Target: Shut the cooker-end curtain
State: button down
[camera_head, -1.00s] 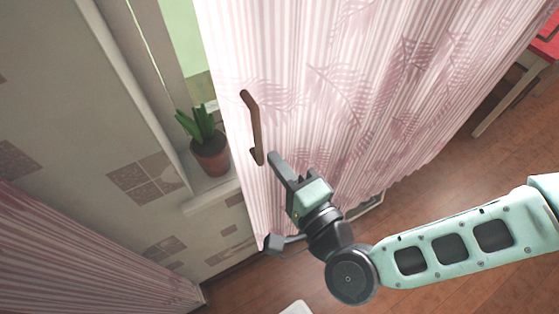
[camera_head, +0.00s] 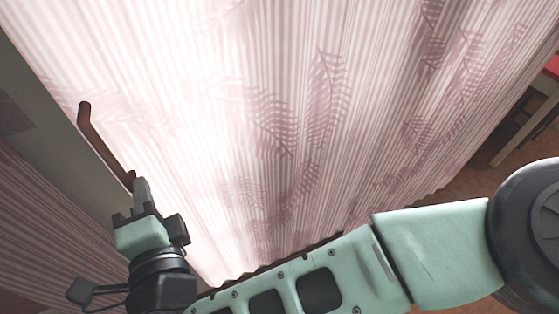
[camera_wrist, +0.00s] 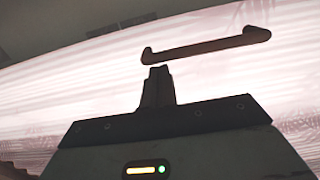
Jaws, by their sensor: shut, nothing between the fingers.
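A pink-and-white striped curtain with leaf patterns (camera_head: 290,110) fills most of the head view. A brown bar handle (camera_head: 104,146) sits at its left edge. My gripper (camera_head: 140,186) is at the lower end of this handle, its fingers together. In the wrist view the handle (camera_wrist: 205,47) lies just beyond the shut fingertips (camera_wrist: 158,72), with nothing seen between them. I cannot tell whether the fingertips touch the handle. The curtain's pale fabric (camera_wrist: 60,85) also shows behind my gripper in the wrist view.
Another pink striped curtain (camera_head: 50,230) hangs at the lower left, beside a strip of grey wall (camera_head: 45,110). A small table with a pale leg (camera_head: 525,130) stands at the far right over brown wooden floor (camera_head: 470,185).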

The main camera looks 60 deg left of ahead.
jog(key=s+b, duration=0.2)
jog(key=s, duration=0.7)
jog(key=shift+s+a, duration=0.3)
jog(key=shift+r, duration=0.1)
